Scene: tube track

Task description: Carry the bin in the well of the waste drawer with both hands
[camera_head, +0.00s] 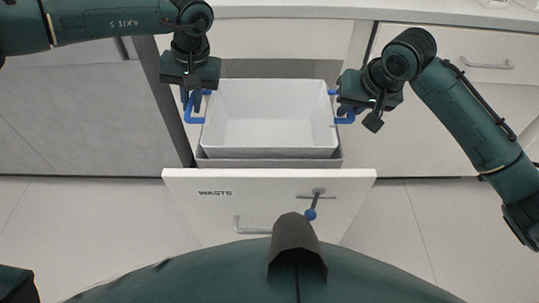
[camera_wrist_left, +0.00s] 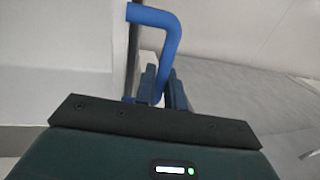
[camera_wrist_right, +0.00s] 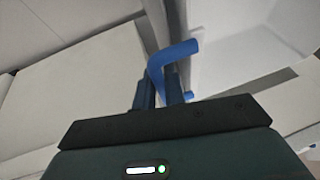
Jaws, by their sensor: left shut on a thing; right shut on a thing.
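The white bin (camera_head: 270,115) has a blue handle on each side and sits in or just above the grey well (camera_head: 270,162) of the open waste drawer (camera_head: 268,195); I cannot tell how far its base is from the well. My left gripper (camera_head: 192,98) is shut on the bin's left blue handle (camera_wrist_left: 165,45). My right gripper (camera_head: 350,108) is shut on the right blue handle (camera_wrist_right: 165,62). The bin looks empty and about level. Its lower part is hidden by the well and the drawer front.
The drawer front, marked WASTE, has a grey bar handle (camera_head: 252,228) and a latch with a blue knob (camera_head: 311,214). A counter edge (camera_head: 300,12) runs behind. A closed white drawer with a handle (camera_head: 487,64) is at the right. The floor (camera_head: 420,215) beside the drawer is clear.

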